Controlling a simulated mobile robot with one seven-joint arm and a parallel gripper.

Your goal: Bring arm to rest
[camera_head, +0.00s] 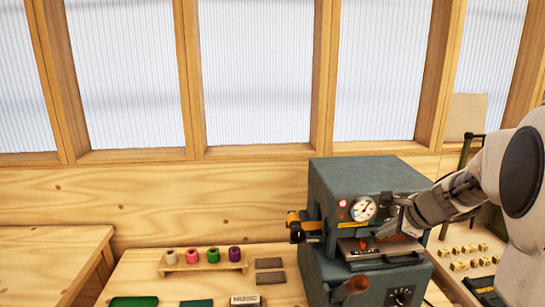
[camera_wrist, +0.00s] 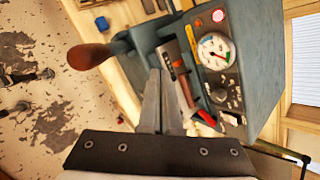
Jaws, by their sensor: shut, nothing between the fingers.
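My gripper (camera_wrist: 161,74) is shut and empty. In the wrist view its two fingers meet at their tips, in front of the grey-green press machine (camera_wrist: 245,85). In the head view my arm comes in from the right and my gripper (camera_head: 384,234) is at the front of this machine (camera_head: 355,175), near its small shelf. The machine has a round gauge (camera_head: 363,208), which also shows in the wrist view (camera_wrist: 216,50). I cannot tell whether the fingertips touch the machine.
A wooden rack (camera_head: 202,265) with several coloured foil rolls stands left of the machine. Two dark plates (camera_head: 270,270) lie beside it. Several small brass pieces (camera_head: 465,257) lie on the right. A wooden handle (camera_head: 355,286) sticks out from the machine's front. Windows are behind.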

